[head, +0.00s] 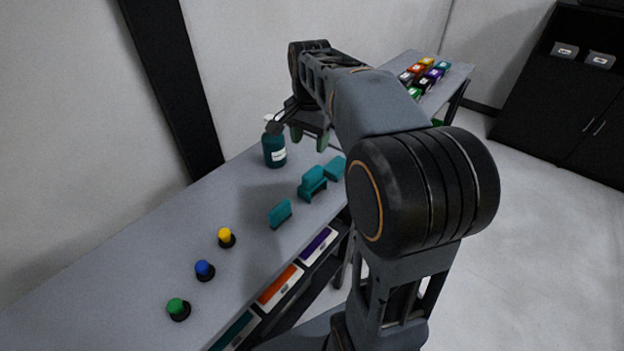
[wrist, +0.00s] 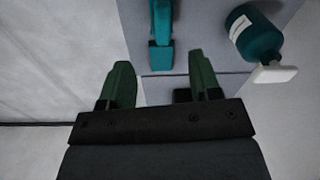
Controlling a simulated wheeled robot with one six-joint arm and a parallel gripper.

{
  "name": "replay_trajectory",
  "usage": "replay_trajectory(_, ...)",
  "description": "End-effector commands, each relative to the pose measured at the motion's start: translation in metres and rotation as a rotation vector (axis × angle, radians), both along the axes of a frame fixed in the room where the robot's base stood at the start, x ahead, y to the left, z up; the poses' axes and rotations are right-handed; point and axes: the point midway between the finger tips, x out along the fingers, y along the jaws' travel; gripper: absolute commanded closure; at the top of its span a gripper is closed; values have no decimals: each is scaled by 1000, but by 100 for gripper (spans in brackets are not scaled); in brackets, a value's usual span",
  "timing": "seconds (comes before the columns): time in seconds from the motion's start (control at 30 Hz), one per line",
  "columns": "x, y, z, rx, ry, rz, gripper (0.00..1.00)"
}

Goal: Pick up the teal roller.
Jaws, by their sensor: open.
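Several teal tools lie on the long grey table in the head view: a slim piece (head: 280,213) nearest me, a taller two-part piece (head: 312,184) in the middle, and a block-like piece (head: 335,168) farther on. I cannot tell for sure which is the roller. One teal tool (wrist: 161,28) with a dark part shows at the top centre of the wrist view, ahead of and apart from the fingers. My gripper (head: 309,138) is open with nothing between its green fingers, above the table; it also shows in the wrist view (wrist: 162,80).
A teal bottle with a white top (head: 274,150) stands close to the gripper, also at right in the wrist view (wrist: 258,38). Yellow (head: 226,237), blue (head: 204,270) and green (head: 178,308) knobs stand nearer me. Coloured boxes (head: 425,75) sit at the far end.

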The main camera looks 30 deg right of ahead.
Motion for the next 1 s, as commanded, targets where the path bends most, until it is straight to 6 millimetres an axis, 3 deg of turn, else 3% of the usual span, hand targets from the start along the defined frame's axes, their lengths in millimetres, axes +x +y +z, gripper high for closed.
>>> replay_trajectory(0.2,19,-17,-8,11,42,-152,43)
replay_trajectory(0.6,20,-19,-71,12,45,-168,43)
replay_trajectory(0.87,19,-18,-85,11,43,-167,43)
replay_trajectory(1.0,18,-18,-102,12,45,-166,43)
